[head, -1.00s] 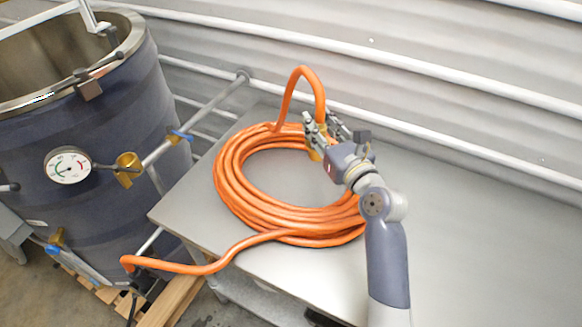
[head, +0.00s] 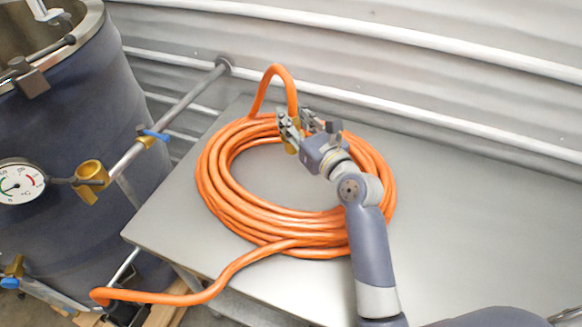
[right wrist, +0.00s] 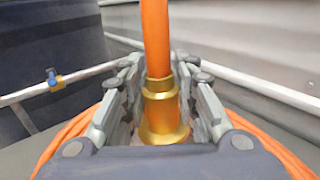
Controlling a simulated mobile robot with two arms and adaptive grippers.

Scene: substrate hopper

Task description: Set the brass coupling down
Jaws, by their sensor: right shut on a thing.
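The brass coupling (right wrist: 160,112) is a stepped gold fitting on the end of an orange hose (right wrist: 155,38). In the right wrist view it stands between the fingers of my right gripper (right wrist: 159,82), which is shut on it. In the head view my right gripper (head: 299,125) is at the far side of the hose coil (head: 216,195), with a little of the coupling (head: 291,148) showing below the fingers. The hose arches up from the coupling and back down to the coil. The fingers hide whether the coupling touches anything below. My left gripper is out of view.
The coil lies on a grey metal table (head: 450,230), bare to its right. A dark blue tank (head: 60,130) with a gauge (head: 18,182) and brass fitting (head: 91,178) stands at left. The hose runs over the table's front edge. A corrugated wall with white rails is behind.

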